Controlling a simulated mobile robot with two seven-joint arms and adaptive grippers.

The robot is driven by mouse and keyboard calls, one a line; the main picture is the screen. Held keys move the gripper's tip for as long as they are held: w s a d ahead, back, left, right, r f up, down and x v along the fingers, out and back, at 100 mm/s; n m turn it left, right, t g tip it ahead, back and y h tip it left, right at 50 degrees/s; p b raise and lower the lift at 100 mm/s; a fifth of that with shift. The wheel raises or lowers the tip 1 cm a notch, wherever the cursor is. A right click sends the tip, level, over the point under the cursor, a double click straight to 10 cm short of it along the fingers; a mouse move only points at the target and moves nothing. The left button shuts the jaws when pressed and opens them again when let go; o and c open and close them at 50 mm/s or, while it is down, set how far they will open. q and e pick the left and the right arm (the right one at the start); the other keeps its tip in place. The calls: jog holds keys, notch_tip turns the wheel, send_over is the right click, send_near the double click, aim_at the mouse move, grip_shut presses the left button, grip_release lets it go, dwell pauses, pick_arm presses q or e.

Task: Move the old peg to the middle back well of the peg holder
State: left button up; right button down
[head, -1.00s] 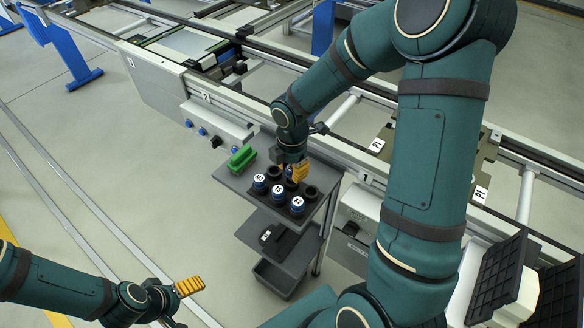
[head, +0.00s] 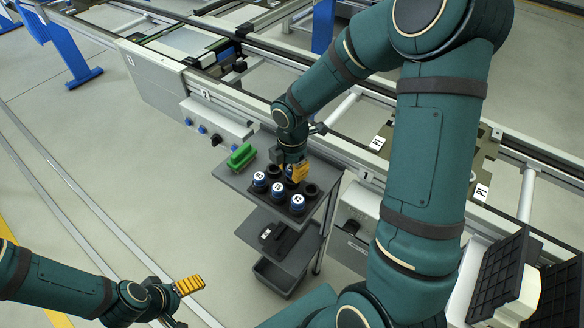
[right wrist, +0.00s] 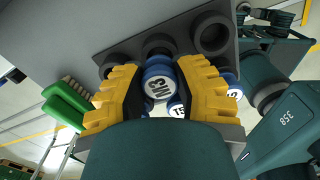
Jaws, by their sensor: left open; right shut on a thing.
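In the right wrist view the old peg (right wrist: 159,86) sits between the yellow fingers (right wrist: 158,95). The dark peg holder (head: 286,203) stands on the grey cart. Three blue pegs with white tops fill its front row, one being the middle peg (head: 278,190). The held peg is at the middle back well; I cannot tell how deep it sits. The right back well (head: 310,191) is empty. My left gripper (head: 189,286) is open and empty, away from the cart.
A lower shelf (head: 262,236) holds a dark item. The conveyor line (head: 250,105) runs close behind the cart.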

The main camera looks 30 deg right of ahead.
jog(key=shift+f+b, duration=0.35)
jog(key=shift+f, duration=0.45)
dwell(0.8)
jog(key=shift+c, duration=1)
grip_release()
jog(key=shift+r+p, duration=3.2)
jog(key=shift+r, duration=0.4)
jog(key=shift+s+f, duration=0.1)
